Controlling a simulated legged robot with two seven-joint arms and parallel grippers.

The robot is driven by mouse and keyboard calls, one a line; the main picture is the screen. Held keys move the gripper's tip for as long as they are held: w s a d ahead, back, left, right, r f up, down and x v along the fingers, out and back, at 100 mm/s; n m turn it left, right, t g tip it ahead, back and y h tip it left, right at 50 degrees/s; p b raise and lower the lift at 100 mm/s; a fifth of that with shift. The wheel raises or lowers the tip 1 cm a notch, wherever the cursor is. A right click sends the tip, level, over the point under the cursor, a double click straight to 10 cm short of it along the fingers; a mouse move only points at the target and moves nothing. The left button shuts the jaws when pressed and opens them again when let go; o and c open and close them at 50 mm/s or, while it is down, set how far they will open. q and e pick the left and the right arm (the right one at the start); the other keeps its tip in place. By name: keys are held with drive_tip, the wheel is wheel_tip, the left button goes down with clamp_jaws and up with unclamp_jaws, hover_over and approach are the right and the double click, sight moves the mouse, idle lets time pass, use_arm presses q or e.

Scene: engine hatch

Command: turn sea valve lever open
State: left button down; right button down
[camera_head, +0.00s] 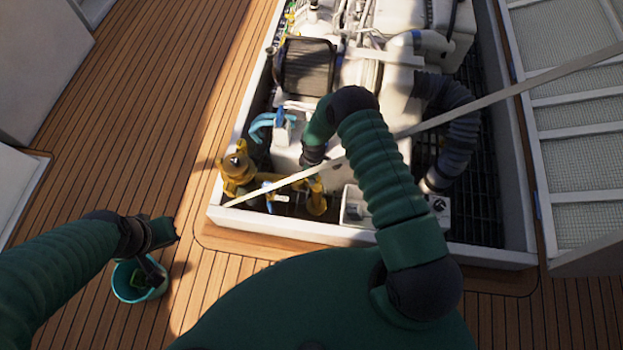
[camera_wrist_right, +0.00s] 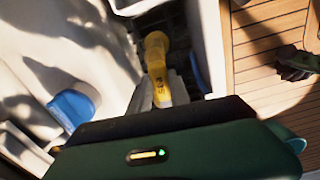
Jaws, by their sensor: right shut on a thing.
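A yellow lever (camera_wrist_right: 156,58), which I take for the sea valve lever, stands up in front of my right wrist camera. My right gripper (camera_wrist_right: 172,92) is shut on its lower part. In the head view my right arm reaches into the engine hatch, and the right gripper (camera_head: 312,160) points down just above a yellow part (camera_head: 316,198) near the hatch's front left. The fingertips are hard to make out there. My left gripper (camera_head: 158,262) hangs outside the hatch, over a teal bucket (camera_head: 128,283); its finger gap is unclear.
A yellow fitting (camera_head: 237,172) and a light blue pipe (camera_head: 265,124) sit left of my right gripper. A long pale bar (camera_head: 510,92) crosses diagonally over the hatch. The white hatch rim (camera_head: 285,231) borders the opening. The wooden deck (camera_head: 160,120) at left is clear.

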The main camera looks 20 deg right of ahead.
drive_tip(key=shift+w+d+n, duration=0.15)
drive_tip(key=shift+d+n, duration=0.1)
drive_tip(key=shift+n, duration=0.25)
drive_tip(key=shift+w, duration=0.1)
drive_tip(key=c, duration=1.2)
unclamp_jaws()
drive_tip(key=shift+r, duration=0.1)
wheel_tip(320, 180, up, 16)
drive_tip(key=p, duration=0.5)
drive_tip(key=shift+r+p, duration=0.25)
drive_tip(key=shift+p, duration=0.05)
